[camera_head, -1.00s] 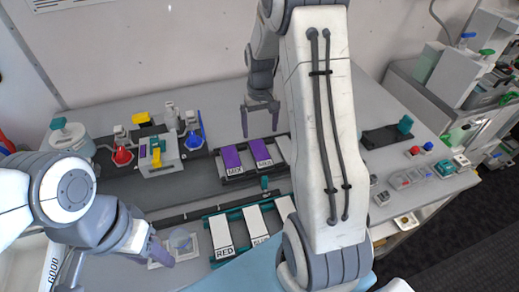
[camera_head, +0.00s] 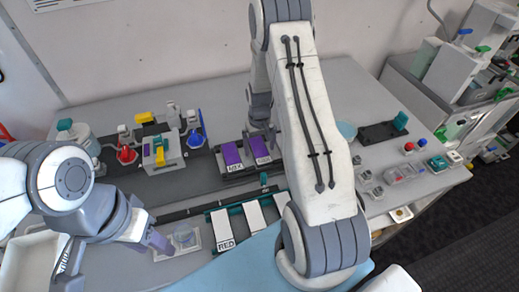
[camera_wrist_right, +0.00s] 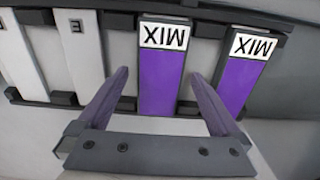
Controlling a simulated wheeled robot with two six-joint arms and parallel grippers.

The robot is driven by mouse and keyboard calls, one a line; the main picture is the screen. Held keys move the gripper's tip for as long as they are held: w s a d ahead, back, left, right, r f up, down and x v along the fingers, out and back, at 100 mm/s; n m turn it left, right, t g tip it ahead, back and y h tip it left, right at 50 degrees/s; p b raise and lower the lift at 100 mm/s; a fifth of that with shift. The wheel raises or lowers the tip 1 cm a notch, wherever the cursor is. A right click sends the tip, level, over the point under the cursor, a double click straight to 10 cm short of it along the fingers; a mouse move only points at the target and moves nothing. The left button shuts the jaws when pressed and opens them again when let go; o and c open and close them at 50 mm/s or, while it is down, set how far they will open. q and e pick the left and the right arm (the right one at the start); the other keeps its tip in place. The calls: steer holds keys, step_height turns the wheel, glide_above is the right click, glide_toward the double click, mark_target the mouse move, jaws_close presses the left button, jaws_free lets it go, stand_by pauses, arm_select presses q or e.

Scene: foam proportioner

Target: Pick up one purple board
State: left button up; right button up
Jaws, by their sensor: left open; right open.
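Two purple boards with white MIX labels lie side by side in a dark rack (camera_head: 240,178): the left purple board (camera_head: 231,154) and the right purple board (camera_head: 259,147). My right gripper (camera_head: 262,122) is at the far end of the right purple board. In the right wrist view, the open fingers of this gripper (camera_wrist_right: 159,76) stand on either side of one purple board (camera_wrist_right: 161,85), with nothing held. The other purple board (camera_wrist_right: 241,80) is just right of them. My left gripper (camera_head: 160,245) is open and empty at the front left.
White boards (camera_wrist_right: 77,45) share the rack beside the purple ones. A teal-ended rack with white boards, one labelled RED (camera_head: 229,230), lies in front. Red and blue flasks (camera_head: 196,138) stand to the left. My right arm covers the middle of the table.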

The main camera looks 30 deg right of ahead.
steer(key=c, duration=1.4)
steer(key=shift+r, duration=0.15)
